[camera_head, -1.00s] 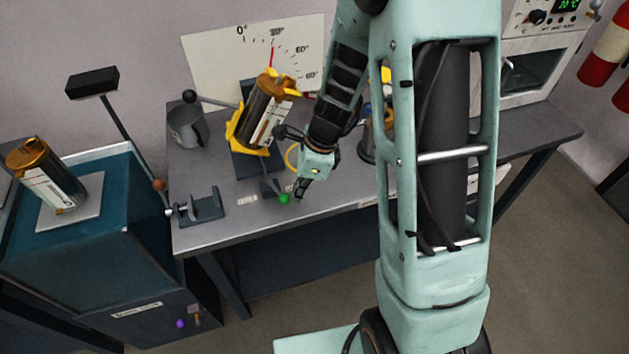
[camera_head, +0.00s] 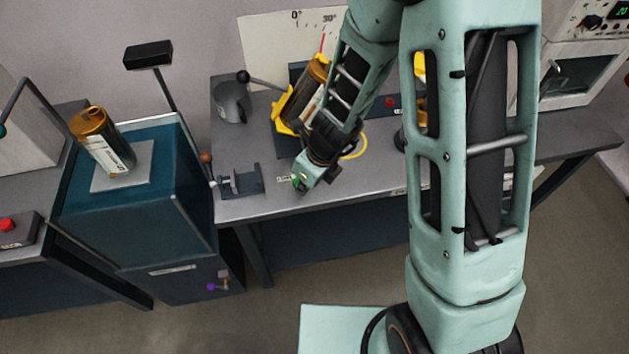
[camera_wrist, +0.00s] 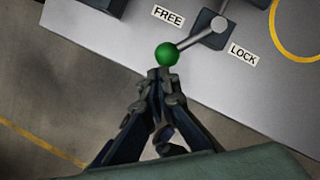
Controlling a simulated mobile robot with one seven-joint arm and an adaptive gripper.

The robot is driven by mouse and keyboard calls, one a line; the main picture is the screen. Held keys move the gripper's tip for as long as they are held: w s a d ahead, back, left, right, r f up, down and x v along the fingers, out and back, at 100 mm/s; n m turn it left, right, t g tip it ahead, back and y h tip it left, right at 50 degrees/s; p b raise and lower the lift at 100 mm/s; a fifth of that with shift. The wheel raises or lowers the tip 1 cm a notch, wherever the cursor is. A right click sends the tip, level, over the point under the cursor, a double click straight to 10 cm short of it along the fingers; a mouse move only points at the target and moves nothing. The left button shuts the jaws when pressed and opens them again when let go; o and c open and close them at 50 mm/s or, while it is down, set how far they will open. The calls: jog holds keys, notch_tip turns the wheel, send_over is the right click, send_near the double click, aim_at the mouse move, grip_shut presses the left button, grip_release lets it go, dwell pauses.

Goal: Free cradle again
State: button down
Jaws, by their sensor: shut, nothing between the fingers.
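The yellow cradle (camera_head: 281,122) holds a dark tube with an orange cap (camera_head: 304,92), tilted in front of an angle dial; my arm partly covers both. In the wrist view, the cradle's lever (camera_wrist: 193,42) runs from its pivot block down-left to a green knob (camera_wrist: 167,54). In the head view, my gripper (camera_head: 300,186) largely hides the lever.
A grey mug-like vessel (camera_head: 231,103) and a dark bracket (camera_head: 240,182) stand on the table left of the cradle. A teal cabinet (camera_head: 130,225) bears another orange-capped tube (camera_head: 103,141). A yellow ring (camera_head: 357,146) lies right of my gripper. Floor is open in front of the table.

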jog(key=shift+w+a+p, duration=0.15)
jog(key=shift+a+p, duration=0.15)
jog(key=shift+a, duration=0.55)
jog(key=shift+w, duration=0.1)
